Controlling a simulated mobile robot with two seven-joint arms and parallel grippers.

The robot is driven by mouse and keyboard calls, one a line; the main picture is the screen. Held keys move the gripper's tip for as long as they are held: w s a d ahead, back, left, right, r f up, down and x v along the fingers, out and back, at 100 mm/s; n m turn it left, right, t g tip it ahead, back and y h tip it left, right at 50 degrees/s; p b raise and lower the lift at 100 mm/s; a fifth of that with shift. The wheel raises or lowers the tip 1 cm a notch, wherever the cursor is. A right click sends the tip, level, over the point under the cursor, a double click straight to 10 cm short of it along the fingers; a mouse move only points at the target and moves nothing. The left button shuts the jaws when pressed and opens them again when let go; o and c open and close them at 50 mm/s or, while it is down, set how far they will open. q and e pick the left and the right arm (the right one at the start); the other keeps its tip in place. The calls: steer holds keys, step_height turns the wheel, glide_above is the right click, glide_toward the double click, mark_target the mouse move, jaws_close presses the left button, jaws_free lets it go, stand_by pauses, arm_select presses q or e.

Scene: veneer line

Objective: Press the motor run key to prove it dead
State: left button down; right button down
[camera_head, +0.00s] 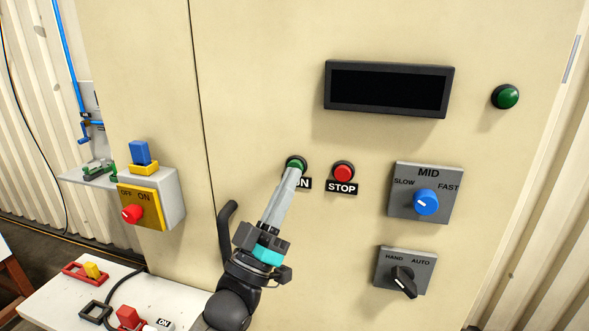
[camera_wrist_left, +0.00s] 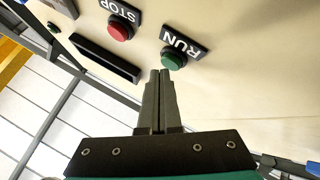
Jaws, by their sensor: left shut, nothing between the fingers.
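The motor run key is a green round button (camera_head: 296,163) on the cream cabinet front. My left gripper (camera_head: 295,171) is shut and empty. Its fingertips (camera_wrist_left: 160,73) point at the green button and are very close to it. I cannot tell whether they touch it. The red STOP button (camera_head: 344,172) is just right of it. My right gripper is not in view.
A dark blank display (camera_head: 388,90) is above. A blue speed knob (camera_head: 426,202), a black HAND/AUTO selector (camera_head: 403,280) and a green lamp (camera_head: 505,96) are to the right. A red switch (camera_head: 131,214) on a yellow plate and a white table (camera_head: 62,307) are left. A black handle (camera_head: 226,230) stands near my arm.

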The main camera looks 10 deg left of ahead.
arm_select(q)
steer(key=shift+w, duration=0.45)
stand_by(0.6)
stand_by(0.4)
steer(key=shift+s+p, duration=0.3)
steer(key=shift+s, duration=0.55)
steer(key=s+p, duration=0.2)
steer(key=s, duration=0.3)
steer(key=shift+a, duration=0.1)
stand_by(0.3)
